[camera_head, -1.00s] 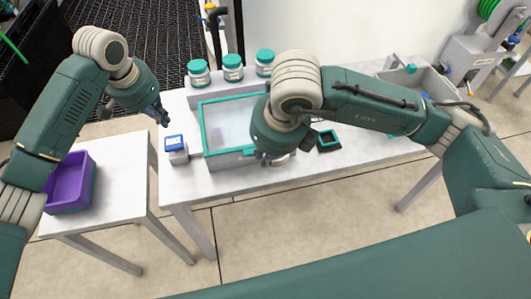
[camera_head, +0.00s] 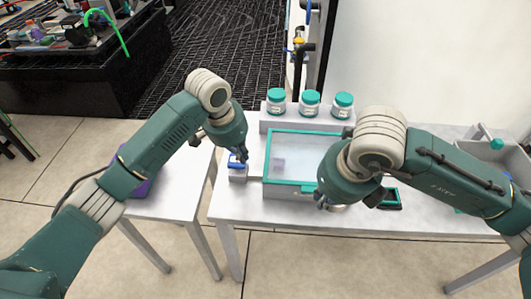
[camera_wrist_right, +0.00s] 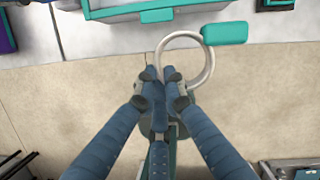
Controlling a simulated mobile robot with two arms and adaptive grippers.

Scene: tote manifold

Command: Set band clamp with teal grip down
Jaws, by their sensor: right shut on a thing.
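The band clamp is a pale ring (camera_wrist_right: 211,68) with a teal grip (camera_wrist_right: 225,33) at its upper right in the right wrist view. My right gripper (camera_wrist_right: 162,76) is shut on the near part of the ring and holds it by the table's front edge. In the head view my right gripper (camera_head: 322,202) is in front of the teal-rimmed tote, with a bit of the pale ring (camera_head: 342,208) beside it; the grip is hidden there. My left gripper (camera_head: 243,157) is low over a blue-topped container (camera_head: 237,174); its fingers are too small to tell open or shut.
The grey tote with teal rim (camera_head: 288,182) stands on the white table. Several teal-lidded jars (camera_head: 310,104) stand behind it. A teal-edged dark tray (camera_head: 391,205) lies right of my right gripper. A grey bin (camera_head: 480,153) is at far right. A purple bin (camera_head: 143,187) is mostly behind my left arm.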

